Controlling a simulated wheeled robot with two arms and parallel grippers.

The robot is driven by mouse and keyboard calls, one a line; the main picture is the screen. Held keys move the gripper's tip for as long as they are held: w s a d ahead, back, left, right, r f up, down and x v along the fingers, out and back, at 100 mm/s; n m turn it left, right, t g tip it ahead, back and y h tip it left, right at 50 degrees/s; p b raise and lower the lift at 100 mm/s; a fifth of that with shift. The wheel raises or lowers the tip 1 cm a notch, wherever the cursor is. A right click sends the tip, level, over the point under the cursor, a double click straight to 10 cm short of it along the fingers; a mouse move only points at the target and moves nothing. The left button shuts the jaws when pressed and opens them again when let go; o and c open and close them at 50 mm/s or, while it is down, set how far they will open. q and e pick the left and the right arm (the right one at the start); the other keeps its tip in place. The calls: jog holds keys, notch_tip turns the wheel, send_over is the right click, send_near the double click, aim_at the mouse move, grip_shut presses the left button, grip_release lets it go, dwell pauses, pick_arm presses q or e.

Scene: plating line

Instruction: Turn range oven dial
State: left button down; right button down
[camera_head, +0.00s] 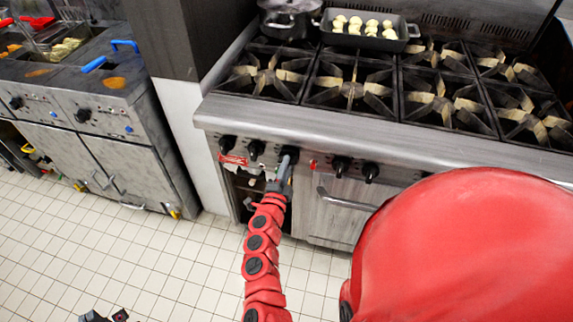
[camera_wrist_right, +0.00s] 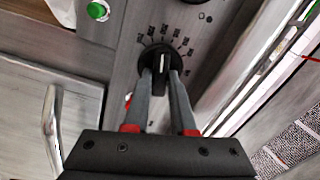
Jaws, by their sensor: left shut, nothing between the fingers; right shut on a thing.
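The range's front panel carries several black dials. My right gripper (camera_head: 279,181) reaches to the black oven dial (camera_head: 289,152) on this panel. In the right wrist view, the dial (camera_wrist_right: 160,57) has a white pointer line and a ring of markings around it. The two grey fingers of my right gripper (camera_wrist_right: 161,78) lie on either side of the dial's grip and are shut on it. My left gripper (camera_head: 104,317) shows only in part at the bottom left edge, low over the floor, shut and away from the range.
The range top (camera_head: 345,88) holds a pot (camera_head: 290,20) and a dark tray (camera_head: 410,31) of pale round pieces. A fryer unit (camera_head: 130,115) stands at the left. Another dial (camera_head: 341,164) and an oven door handle (camera_head: 345,200) are to the right. Tiled floor (camera_head: 110,240) is clear.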

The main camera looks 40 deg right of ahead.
dwell(0.4)
jog(key=c, duration=0.7)
grip_release()
jog(key=shift+c, duration=0.2)
jog(key=shift+a, duration=0.1)
jog(key=v, duration=1.7)
jog(key=shift+b, duration=0.4)
jog(key=shift+a, duration=0.15)
